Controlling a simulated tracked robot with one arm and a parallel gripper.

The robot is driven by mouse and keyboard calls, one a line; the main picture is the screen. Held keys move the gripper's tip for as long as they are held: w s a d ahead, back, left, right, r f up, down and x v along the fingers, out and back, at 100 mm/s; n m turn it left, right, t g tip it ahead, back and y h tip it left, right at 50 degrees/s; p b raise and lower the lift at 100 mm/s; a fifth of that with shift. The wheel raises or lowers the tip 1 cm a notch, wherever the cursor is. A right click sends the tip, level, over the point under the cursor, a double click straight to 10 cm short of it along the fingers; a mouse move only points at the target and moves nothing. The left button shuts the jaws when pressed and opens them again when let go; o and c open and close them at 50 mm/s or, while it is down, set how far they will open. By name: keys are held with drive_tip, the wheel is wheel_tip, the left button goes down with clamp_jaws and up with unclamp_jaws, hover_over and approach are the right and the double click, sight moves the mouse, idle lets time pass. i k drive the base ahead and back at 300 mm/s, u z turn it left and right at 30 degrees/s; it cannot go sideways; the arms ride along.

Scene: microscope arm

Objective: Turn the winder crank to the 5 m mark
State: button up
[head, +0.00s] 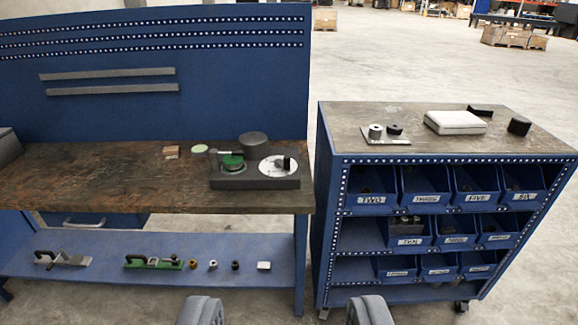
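What looks like the winder (254,183) is a dark grey base on the right end of the wooden workbench. A green reel (232,163) sits on its left part and a white dial (277,166) on its right part. A small black knob stands on the dial's right side and may be the crank. The dial marks are too small to read, so I cannot tell where the 5 m mark is. My gripper (286,312) shows as two grey fingers at the bottom edge, wide apart and empty. It is well in front of the bench, away from the winder.
A black cylinder (253,144), a pale green disc (199,150) and a small wooden block (171,152) are near the winder. The bench's lower shelf (110,250) holds several small parts. A blue bin cart (333,180) stands close on the right. Bare floor lies in front.

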sight(285, 165)
drive_tip(key=i, duration=2.25)
